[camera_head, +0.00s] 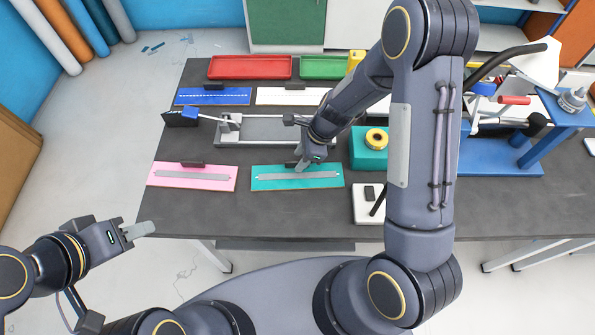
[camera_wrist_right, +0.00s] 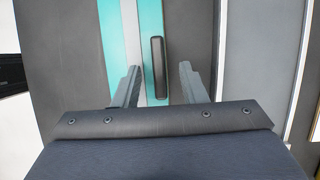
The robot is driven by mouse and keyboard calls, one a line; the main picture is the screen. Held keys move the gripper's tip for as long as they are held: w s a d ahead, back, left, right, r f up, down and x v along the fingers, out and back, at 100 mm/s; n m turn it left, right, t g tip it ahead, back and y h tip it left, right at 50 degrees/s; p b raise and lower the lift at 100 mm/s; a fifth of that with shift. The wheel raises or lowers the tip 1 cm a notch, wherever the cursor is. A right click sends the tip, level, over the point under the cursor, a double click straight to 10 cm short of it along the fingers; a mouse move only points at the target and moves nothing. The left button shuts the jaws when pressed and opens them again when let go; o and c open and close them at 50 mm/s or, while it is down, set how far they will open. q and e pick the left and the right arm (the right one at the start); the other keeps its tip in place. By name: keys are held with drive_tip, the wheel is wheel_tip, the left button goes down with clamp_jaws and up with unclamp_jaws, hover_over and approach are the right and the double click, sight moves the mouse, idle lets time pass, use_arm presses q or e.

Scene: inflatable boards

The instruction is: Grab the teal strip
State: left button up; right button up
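The teal strip (camera_head: 300,186) lies flat on the dark table, with a grey bar along its middle. It also shows in the right wrist view (camera_wrist_right: 112,45), with a dark upright-looking handle (camera_wrist_right: 157,65) at one edge. My right gripper (camera_head: 301,166) is over the strip's far edge and hides part of it in the head view. In the right wrist view its fingers (camera_wrist_right: 156,75) are apart, with the handle between them; whether they touch it is not clear, but gaps show. My left gripper (camera_head: 150,229) is off the table's front left; its finger gap is not clear.
A pink strip (camera_head: 190,184) with a similar handle lies to the left. A metal fixture (camera_head: 260,128) is behind the teal strip. A teal box (camera_head: 365,158) with a yellow roll stands to its right. A white switch box (camera_head: 364,211) is near the front. The front left table is clear.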

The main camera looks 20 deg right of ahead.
drive_tip(key=shift+a+f, duration=0.3)
drive_tip(key=shift+f, duration=0.3)
clamp_jaws()
